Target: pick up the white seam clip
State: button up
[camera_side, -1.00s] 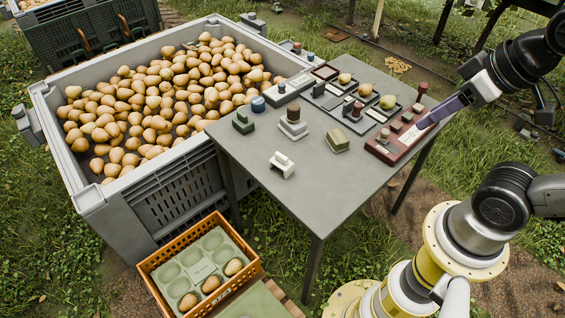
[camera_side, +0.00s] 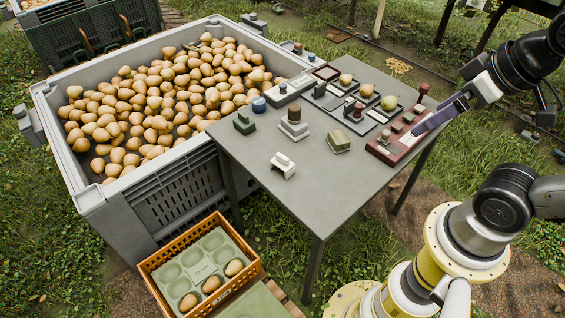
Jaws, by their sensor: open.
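The white seam clip (camera_side: 283,165) sits on the grey table near its front-left edge, with clear tabletop around it. My gripper (camera_side: 418,134) is over the right side of the table, beside the dark red tray (camera_side: 390,152), well to the right of the clip. Its jaws are open; I see nothing held between them.
The grey table (camera_side: 318,205) also holds a green block (camera_side: 244,123), a brown-topped stack (camera_side: 294,125), an olive box (camera_side: 338,142) and trays with pears at the back. A large grey bin (camera_side: 150,205) of pears stands left. An orange crate (camera_side: 156,283) is below the table.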

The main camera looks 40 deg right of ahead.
jog(key=w+r+n, duration=0.4)
jog(key=w+n, duration=0.1)
jog(key=n, duration=0.1)
jog(key=n+g, duration=0.4)
jog(key=n, duration=0.9)
send_over(282, 156)
jog(key=d, duration=0.2)
notch_tip(282, 156, down, 14)
jog(key=f, duration=0.1)
jog(key=shift+g, duration=0.8)
jog(key=f, duration=0.5)
jog(key=a+f, duration=0.1)
jog(key=f, duration=0.9)
jog(key=shift+w+a+f, duration=0.15)
jog(key=shift+a+f, duration=0.1)
jog(key=shift+a, duration=0.15)
jog(key=shift+f, duration=2.95)
